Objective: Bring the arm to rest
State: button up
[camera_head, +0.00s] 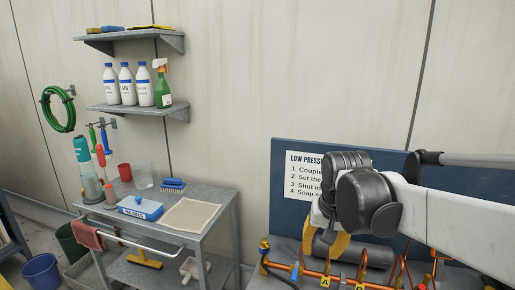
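My arm reaches in from the right, with a dark wrist joint in front of the blue panel (400,172). My gripper (324,250) hangs below the wrist and points down at the bench. Its two yellow fingers show apart, with nothing visible between them. It is above or in front of the copper pipework (311,272); the exact gap cannot be told. The wrist hides part of the white instruction sheet (304,174).
A dark cylinder (377,255) lies behind the pipes. Wall space between cart and panel is clear.

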jog(key=s+d+f+n+t, duration=0.1)
jog(key=s+t, duration=0.1)
jog(key=s, duration=0.6)
jog(key=s+d+f+n+t, duration=0.1)
jog(key=s+d+t, duration=0.1)
jog(key=s, duration=0.6)
jog(key=shift+d, duration=0.15)
jog(key=shift+d, duration=0.1)
